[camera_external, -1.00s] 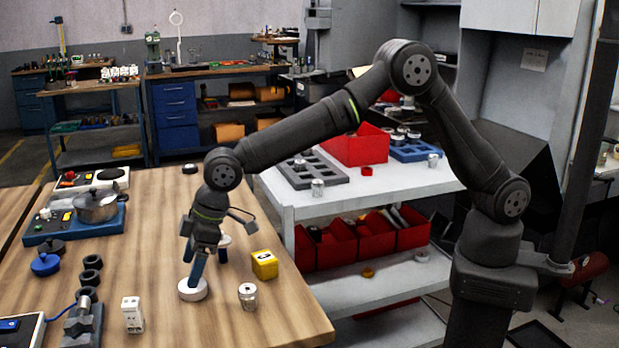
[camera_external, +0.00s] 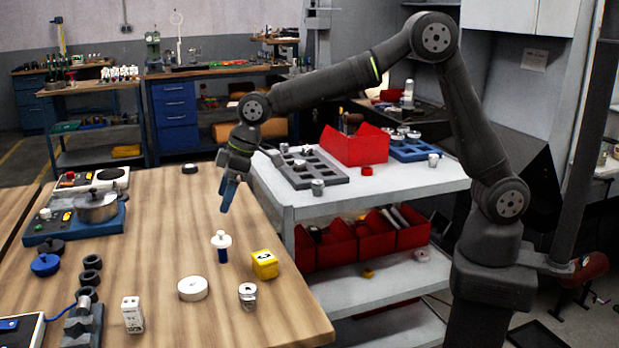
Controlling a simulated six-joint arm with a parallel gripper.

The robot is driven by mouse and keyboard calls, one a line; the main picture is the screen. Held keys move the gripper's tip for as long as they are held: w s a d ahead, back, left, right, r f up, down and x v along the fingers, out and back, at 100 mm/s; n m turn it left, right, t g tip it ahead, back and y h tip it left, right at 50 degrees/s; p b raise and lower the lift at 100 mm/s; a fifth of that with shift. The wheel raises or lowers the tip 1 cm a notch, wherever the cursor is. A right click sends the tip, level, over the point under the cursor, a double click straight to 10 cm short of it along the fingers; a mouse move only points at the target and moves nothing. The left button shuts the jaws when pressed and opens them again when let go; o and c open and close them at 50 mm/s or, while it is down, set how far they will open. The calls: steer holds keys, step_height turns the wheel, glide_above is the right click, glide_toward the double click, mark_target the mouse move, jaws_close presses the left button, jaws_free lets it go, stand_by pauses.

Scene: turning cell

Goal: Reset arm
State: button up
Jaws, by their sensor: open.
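My gripper (camera_external: 228,196) is open and empty. It hangs in the air above the wooden table (camera_external: 165,235), near the table's right edge, with its fingers pointing down. Below it on the table stand a white and blue piece (camera_external: 221,247) and a yellow block (camera_external: 264,264) with a dark mark on it. A round white disc (camera_external: 192,288) and a small metal part (camera_external: 247,296) lie closer to the front. My gripper touches none of them.
A white cart (camera_external: 395,185) with red bins (camera_external: 355,146) and a grey tray (camera_external: 312,171) stands right of the table. A pot (camera_external: 97,207) on a blue unit, black rings (camera_external: 91,262) and a white block (camera_external: 132,314) occupy the table's left side. The table's middle is clear.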

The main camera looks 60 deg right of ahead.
steer(key=s+d+r+m+h, duration=0.15)
steer(key=d+m, duration=0.35)
steer(key=d, duration=1.4)
steer(key=s+d+r+m+h, duration=0.1)
steer(key=s+d+m+h, duration=0.2)
steer(key=d, duration=1.6)
steer(key=s+d+m, duration=0.4)
steer(key=s+d, duration=0.3)
steer(key=d, duration=0.4)
steer(key=shift+s+m, duration=0.15)
steer(key=shift+m, duration=0.25)
steer(key=shift+o, duration=0.3)
